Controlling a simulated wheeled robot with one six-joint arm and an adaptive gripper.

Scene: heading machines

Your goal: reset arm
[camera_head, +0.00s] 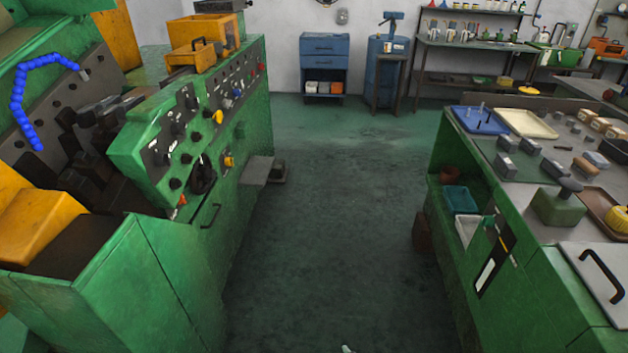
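I cannot make out my arm or my gripper in the head view. A small pale tip shows at the bottom edge, right of the middle, and it is too cut off to tell what it is. No object is seen held.
A green heading machine (150,270) with a knob-covered control panel stands at left. A green workbench (545,305) with trays, blocks and a handled lid stands at right. A clear floor aisle (330,230) runs between them to a blue cabinet (325,48) and shelves at the back.

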